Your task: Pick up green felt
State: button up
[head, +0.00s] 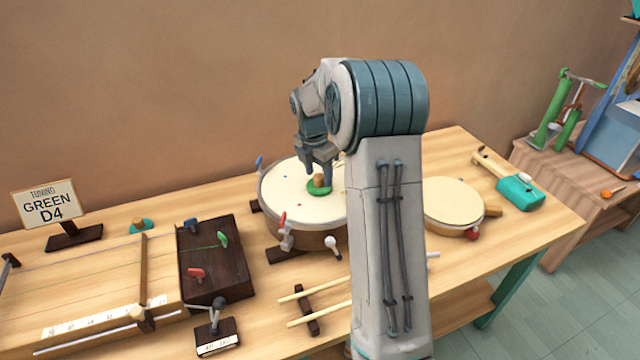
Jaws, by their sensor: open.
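A round green felt (319,189) with a tan knob on top lies on the pale skin of the large drum (290,191). My gripper (319,168) points down right above it, with its fingers close to the knob. The jaws are open; whether the fingertips reach down beside the knob is hard to tell. My arm hides the right side of the large drum.
A stringed wooden box (90,290) with colored pegs fills the table's left, below a "TUNING GREEN D4" sign (47,204). Two sticks (318,316) lie in front of the drum. A smaller drum (450,203) and a teal-headed mallet (521,194) are at right.

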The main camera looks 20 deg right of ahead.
jog(key=shift+f, duration=0.6)
jog(key=c, duration=1)
jog(key=shift+c, duration=0.2)
